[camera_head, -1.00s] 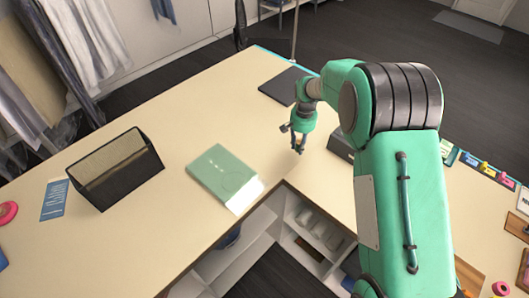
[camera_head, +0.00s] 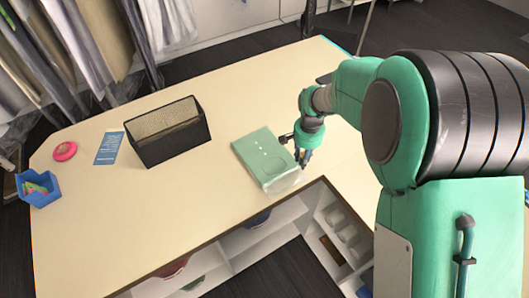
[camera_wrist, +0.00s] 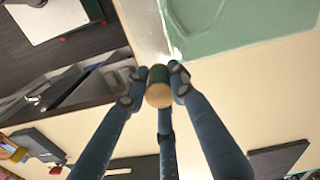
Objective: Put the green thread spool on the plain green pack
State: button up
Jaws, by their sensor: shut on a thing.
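The plain green pack (camera_head: 262,155) lies flat on the cream table near its inner edge in the head view. Its green face also fills the top right of the wrist view (camera_wrist: 235,25), with a pale, clear strip along one side. My gripper (camera_head: 303,158) is beside the pack's right edge. In the wrist view its fingers (camera_wrist: 159,85) are shut on the green thread spool (camera_wrist: 159,88), whose tan round end faces the camera. In the head view the spool cannot be made out between the fingers.
A black box with a tan woven face (camera_head: 168,130) stands left of the pack. A blue card (camera_head: 109,148), a pink disc (camera_head: 65,151) and a blue bin (camera_head: 38,188) lie further left. Open shelves (camera_head: 250,240) sit under the table edge.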

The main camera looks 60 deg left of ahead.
jog(key=s+d+r, duration=0.1)
jog(key=s+d, duration=0.2)
jog(key=s, duration=1.1)
jog(key=shift+a, duration=0.1)
send_over(268, 157)
jog(key=shift+f, duration=0.75)
jog(key=shift+f+p, duration=0.3)
jog(key=shift+f, duration=1.4)
jog(key=shift+f, duration=0.2)
